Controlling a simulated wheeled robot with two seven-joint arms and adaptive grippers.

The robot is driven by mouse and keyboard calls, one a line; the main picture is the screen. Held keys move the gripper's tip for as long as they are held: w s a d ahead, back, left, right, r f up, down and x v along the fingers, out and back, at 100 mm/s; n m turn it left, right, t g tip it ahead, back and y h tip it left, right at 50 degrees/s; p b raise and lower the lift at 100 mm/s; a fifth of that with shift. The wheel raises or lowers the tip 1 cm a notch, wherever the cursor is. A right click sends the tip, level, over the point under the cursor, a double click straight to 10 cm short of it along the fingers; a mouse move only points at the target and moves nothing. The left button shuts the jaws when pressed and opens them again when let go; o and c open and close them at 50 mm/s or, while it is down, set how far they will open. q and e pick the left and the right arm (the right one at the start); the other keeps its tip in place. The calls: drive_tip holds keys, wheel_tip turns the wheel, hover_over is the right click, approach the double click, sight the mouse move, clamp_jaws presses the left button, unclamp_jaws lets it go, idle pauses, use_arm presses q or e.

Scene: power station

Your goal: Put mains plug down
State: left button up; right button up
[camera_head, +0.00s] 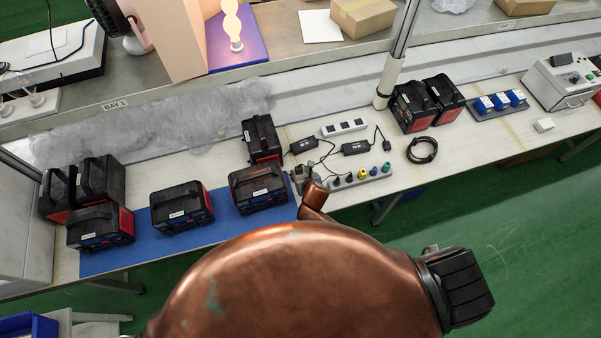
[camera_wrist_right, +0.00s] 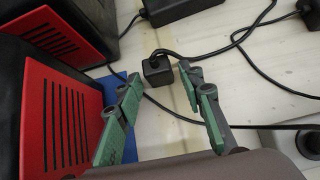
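The mains plug (camera_wrist_right: 157,70) is a small black block with a black cable, resting on the pale bench top in the wrist view. My right gripper (camera_wrist_right: 160,80) is open, with its green-padded fingers on either side of the plug and visible gaps between. I cannot tell whether the tips reach past it. In the head view my right gripper (camera_head: 304,181) is small and dark beside the blue mat's right end, and the plug cannot be made out clearly there. My left gripper is not in view.
A power strip (camera_head: 360,177) with coloured plugs lies right of the gripper. Black adapters (camera_head: 356,147) and cables lie behind. A black-red battery pack (camera_head: 258,187) on the blue mat (camera_head: 120,263) stands close left. A coiled cable (camera_head: 422,150) lies further right.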

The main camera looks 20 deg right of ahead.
drive_tip(key=shift+o, duration=0.3)
drive_tip(key=shift+r, duration=0.1)
drive_tip(key=shift+r, duration=0.3)
drive_tip(key=p+v, duration=0.1)
drive_tip(key=v, duration=1.1)
drive_tip(key=shift+p, duration=0.35)
